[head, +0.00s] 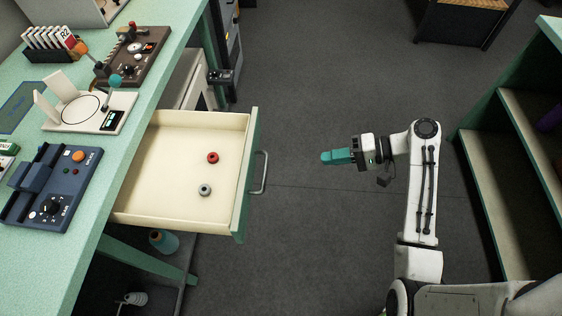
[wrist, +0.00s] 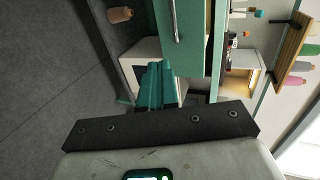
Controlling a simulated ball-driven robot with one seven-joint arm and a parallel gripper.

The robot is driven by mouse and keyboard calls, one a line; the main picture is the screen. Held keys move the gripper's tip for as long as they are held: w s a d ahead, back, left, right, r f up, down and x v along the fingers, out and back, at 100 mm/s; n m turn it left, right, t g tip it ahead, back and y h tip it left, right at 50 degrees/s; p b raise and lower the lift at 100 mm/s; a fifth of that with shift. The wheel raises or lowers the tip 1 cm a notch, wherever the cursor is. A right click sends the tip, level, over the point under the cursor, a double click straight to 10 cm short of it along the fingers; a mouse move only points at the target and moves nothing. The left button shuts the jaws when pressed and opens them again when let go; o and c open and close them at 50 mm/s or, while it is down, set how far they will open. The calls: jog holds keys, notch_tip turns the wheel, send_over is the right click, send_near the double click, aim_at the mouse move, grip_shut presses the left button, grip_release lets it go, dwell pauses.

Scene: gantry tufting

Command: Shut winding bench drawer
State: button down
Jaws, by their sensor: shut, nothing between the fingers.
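The winding bench drawer (head: 180,202) is pulled well out from under the green bench (head: 88,222) in the head view. Its green front carries a metal bar handle (head: 261,173) that faces my gripper. A red spool (head: 213,157) and a grey spool (head: 204,190) lie inside. My gripper (head: 325,158), with teal fingers, is shut and empty to the right of the handle, apart from it. In the wrist view, the shut fingers (wrist: 158,72) show below the handle (wrist: 174,22) and the green drawer front (wrist: 197,45).
The bench top holds a blue control box (head: 48,188), a white scale-like device (head: 100,113) and a brown control box (head: 140,55). A shelf unit (head: 512,170) stands at right behind my arm. The grey floor between drawer and gripper is clear.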

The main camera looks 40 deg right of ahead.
jog(key=r+p+x, duration=0.1)
jog(key=r+x, duration=0.1)
jog(key=x, duration=1.1)
jog(key=shift+w+a, duration=0.35)
jog(key=shift+w, duration=0.05)
jog(key=b, duration=0.4)
send_near(177, 162)
jog(key=w+a, duration=0.1)
jog(key=a, duration=0.1)
jog(key=w+a, duration=0.1)
jog(key=w, duration=0.1)
jog(key=w+a, duration=0.2)
jog(key=shift+w+a+r, duration=0.15)
jog(key=shift+a+r, duration=0.15)
jog(key=shift+r, duration=0.05)
jog(key=shift+w+a, duration=0.4)
jog(key=shift+w, duration=0.05)
jog(key=shift+w+a+r, duration=0.1)
jog(key=shift+w+r, duration=0.05)
jog(key=shift+r, duration=0.05)
